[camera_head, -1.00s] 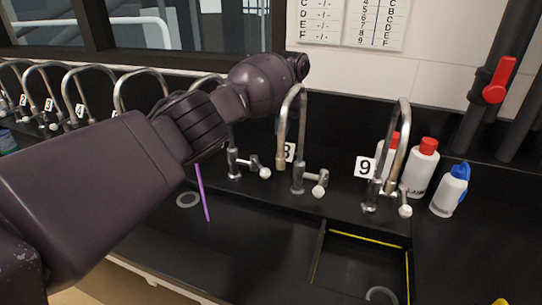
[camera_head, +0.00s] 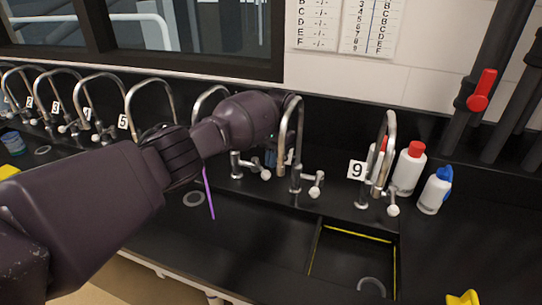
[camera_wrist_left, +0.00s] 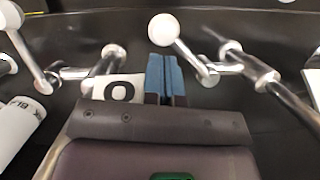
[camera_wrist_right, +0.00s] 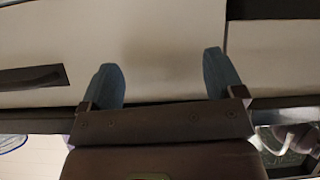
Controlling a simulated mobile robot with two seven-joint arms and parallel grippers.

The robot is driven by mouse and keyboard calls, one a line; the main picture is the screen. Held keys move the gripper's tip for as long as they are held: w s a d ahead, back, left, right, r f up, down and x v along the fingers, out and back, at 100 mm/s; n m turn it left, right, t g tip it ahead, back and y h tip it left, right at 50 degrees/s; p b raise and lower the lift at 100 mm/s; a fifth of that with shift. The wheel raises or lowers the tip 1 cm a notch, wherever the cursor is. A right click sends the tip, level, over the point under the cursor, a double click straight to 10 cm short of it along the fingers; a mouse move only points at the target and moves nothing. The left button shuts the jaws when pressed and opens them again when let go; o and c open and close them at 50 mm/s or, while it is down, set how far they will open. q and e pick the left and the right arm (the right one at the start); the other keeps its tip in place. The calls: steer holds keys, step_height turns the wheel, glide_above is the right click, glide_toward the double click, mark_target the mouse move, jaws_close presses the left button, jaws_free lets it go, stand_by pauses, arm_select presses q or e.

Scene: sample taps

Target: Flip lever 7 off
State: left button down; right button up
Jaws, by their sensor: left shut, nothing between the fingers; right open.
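Tap 7 (camera_head: 236,164) stands left of tap 8 (camera_head: 297,180); its own number is hidden behind my arm. Its lever ends in a white ball knob (camera_head: 265,174), which also shows in the left wrist view (camera_wrist_left: 163,27). My left gripper (camera_head: 271,158) is shut and empty, its blue fingertips low behind the knob, between taps 7 and 8. In the left wrist view the fingertips (camera_wrist_left: 164,60) point at the knob, just short of it; contact cannot be told. My right gripper (camera_wrist_right: 165,80) is open and empty before pale panels, outside the head view.
Tap 9 (camera_head: 365,190) stands to the right, with a red-capped bottle (camera_head: 410,170) and a blue-capped bottle (camera_head: 434,192) beyond. A partly covered number plate (camera_wrist_left: 120,90) is beside my left fingers. A purple rod (camera_head: 208,193) hangs near my arm. Lower-numbered taps line the left.

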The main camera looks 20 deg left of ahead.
arm_select(q)
steer(key=shift+s+f, duration=0.1)
arm_select(e)
steer(key=shift+w+r, duration=0.25)
steer(key=shift+w, duration=0.05)
steer(key=shift+s+f, duration=0.25)
steer(key=shift+s, duration=0.1)
arm_select(q)
steer(key=shift+s+a+m, duration=0.1)
steer(key=shift+s+m, duration=0.15)
steer(key=shift+m, duration=0.15)
arm_select(e)
steer(key=shift+s, duration=0.45)
